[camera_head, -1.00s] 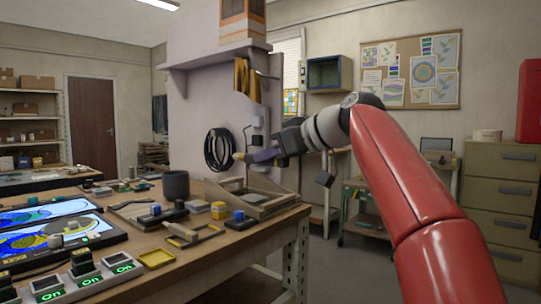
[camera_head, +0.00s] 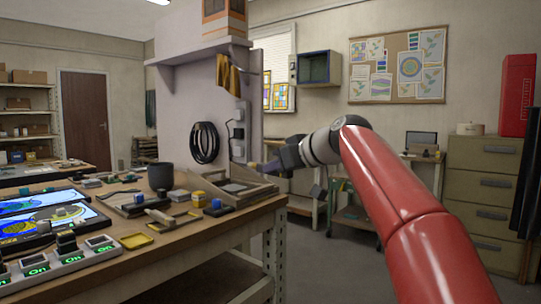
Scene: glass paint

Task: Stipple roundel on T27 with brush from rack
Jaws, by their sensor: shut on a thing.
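My gripper (camera_head: 268,167) is at the end of my red arm, right of centre, above the right end of the workbench. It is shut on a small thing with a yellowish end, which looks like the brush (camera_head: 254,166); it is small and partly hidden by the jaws. Painted glass panels in blue, green and yellow (camera_head: 52,215) lie lit on the bench at the far left, well away from my gripper. I cannot read a T27 label or make out which roundel is meant. I cannot tell which holder is the brush rack.
The workbench (camera_head: 195,254) carries a dark cup (camera_head: 161,177), a wooden tray (camera_head: 240,188), a yellow dish (camera_head: 136,240) and several switch boxes marked "On" (camera_head: 68,246) along its front. A filing cabinet (camera_head: 484,190) stands at the right. The floor between is clear.

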